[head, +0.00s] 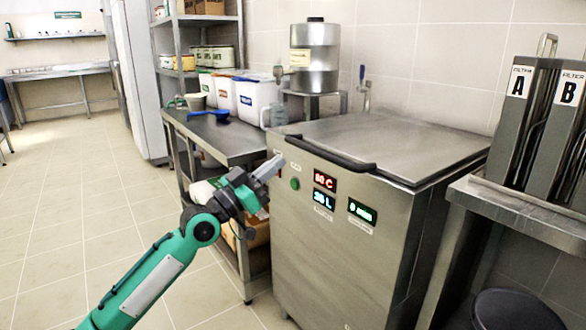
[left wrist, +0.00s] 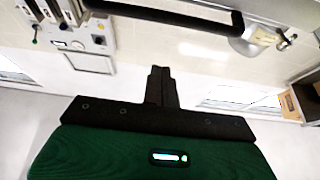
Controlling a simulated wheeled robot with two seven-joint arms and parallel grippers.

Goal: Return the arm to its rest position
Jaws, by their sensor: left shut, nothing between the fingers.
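My left arm reaches in from the lower left in the head view. Its gripper (head: 268,168) is shut and empty, in front of the left front corner of the steel stockpot unit (head: 350,260). In the left wrist view the shut fingers (left wrist: 161,85) stand together with nothing between them. The unit's lid (head: 390,140) is closed, with a dark bar handle (head: 330,152) along its front edge. Red, blue and green displays light its front panel. Whether the gripper touches the unit I cannot tell. My right gripper is not in view.
A steel side table (head: 225,140) left of the unit holds a blue ladle (head: 209,114) and white bins (head: 255,98). Right of the unit, a steel stand (head: 530,215) bears filter holders A and B (head: 545,110). A dark bin (head: 515,310) is below. The tiled floor at left is clear.

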